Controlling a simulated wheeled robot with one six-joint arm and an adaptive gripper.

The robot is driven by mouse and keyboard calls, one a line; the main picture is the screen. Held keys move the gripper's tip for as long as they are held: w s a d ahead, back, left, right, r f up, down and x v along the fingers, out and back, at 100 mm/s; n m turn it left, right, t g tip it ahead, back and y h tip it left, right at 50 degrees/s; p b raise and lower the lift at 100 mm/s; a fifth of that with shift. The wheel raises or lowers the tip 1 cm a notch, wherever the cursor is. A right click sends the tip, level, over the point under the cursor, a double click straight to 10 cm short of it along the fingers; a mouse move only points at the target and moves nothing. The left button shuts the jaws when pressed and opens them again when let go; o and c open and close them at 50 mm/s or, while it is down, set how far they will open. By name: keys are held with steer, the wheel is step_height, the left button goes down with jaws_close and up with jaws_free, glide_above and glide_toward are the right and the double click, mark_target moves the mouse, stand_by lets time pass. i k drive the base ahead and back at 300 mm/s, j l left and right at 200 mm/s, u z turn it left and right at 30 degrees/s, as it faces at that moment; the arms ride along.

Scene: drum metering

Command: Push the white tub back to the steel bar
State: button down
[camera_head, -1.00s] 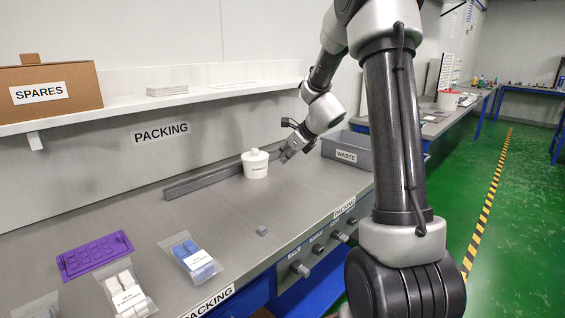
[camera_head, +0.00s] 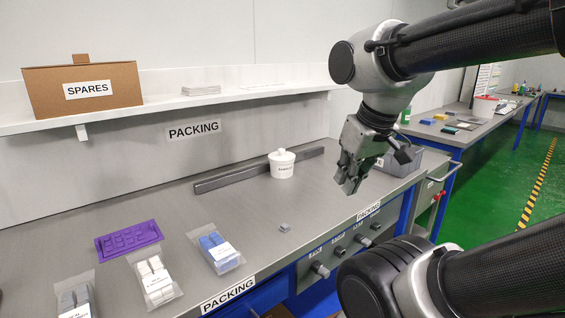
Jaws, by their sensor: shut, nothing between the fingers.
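The white tub (camera_head: 282,168) stands upright on the grey packing bench, with a lid and a small label on its front. The steel bar (camera_head: 225,181) lies along the back of the bench, and the tub stands in front of its right part. I cannot tell whether tub and bar touch. My gripper (camera_head: 349,184) points down over the bench, to the right of the tub and apart from it. Its fingers are shut and hold nothing.
A grey bin (camera_head: 408,160) stands behind my gripper at the right. A small grey block (camera_head: 284,227) lies in front of the tub. A purple tray (camera_head: 129,240) and several bagged parts (camera_head: 215,249) lie at the front left. A shelf with a SPARES box (camera_head: 84,88) runs above.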

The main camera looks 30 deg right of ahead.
mark_target(278, 170)
steer(key=l+u, duration=0.35)
steer(key=l, duration=0.15)
steer(key=l+u, duration=0.35)
steer(key=l, duration=0.8)
steer(key=k+l+u, duration=0.15)
steer(key=l, duration=1.15)
steer(key=k+l+u, duration=0.1)
steer(key=l, duration=0.55)
steer(key=k+l, duration=0.1)
steer(key=l, duration=0.55)
steer(key=u, duration=0.05)
